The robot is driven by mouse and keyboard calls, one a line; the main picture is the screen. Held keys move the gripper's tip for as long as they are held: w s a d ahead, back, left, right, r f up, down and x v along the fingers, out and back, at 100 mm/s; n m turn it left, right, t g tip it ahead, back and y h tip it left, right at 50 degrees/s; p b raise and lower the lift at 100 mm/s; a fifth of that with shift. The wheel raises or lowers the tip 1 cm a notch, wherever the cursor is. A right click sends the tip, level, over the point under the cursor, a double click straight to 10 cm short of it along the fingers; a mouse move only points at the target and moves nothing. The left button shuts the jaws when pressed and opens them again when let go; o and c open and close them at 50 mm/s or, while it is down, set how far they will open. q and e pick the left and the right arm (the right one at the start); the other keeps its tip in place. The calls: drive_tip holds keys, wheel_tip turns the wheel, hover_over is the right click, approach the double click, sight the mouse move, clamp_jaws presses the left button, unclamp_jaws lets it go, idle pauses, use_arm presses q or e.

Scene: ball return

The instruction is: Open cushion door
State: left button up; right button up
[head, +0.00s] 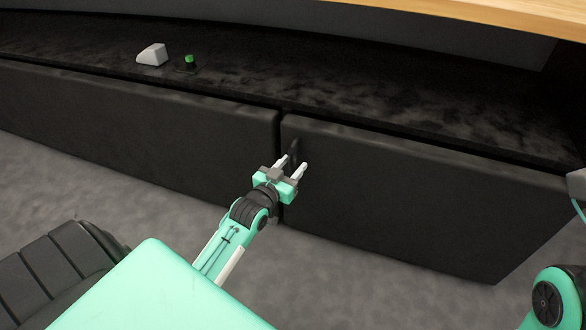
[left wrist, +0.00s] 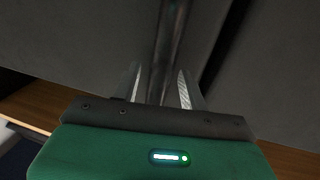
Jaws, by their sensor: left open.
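The cushion door (head: 430,195) is a black padded panel at the right of the bench front, and it looks shut. A dark upright handle (head: 294,152) stands near its left edge, by the gap to the left panel. My left gripper (head: 294,164) is open at this handle. In the left wrist view, the handle (left wrist: 170,50) runs between the two fingers of the left gripper (left wrist: 160,88); I cannot tell whether they touch it. Only a small part of my right arm shows at the right edge of the head view, and its fingers are not clearly seen.
The left padded panel (head: 140,120) lies beside the door. On the dark bench top (head: 330,85) sit a grey-white block (head: 152,54) and a small green-topped item (head: 190,61). A wooden edge (head: 480,15) overhangs at the upper right. Grey floor (head: 350,275) is clear before the door.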

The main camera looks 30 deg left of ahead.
use_arm(q)
drive_tip(key=shift+w, duration=0.45)
clamp_jaws()
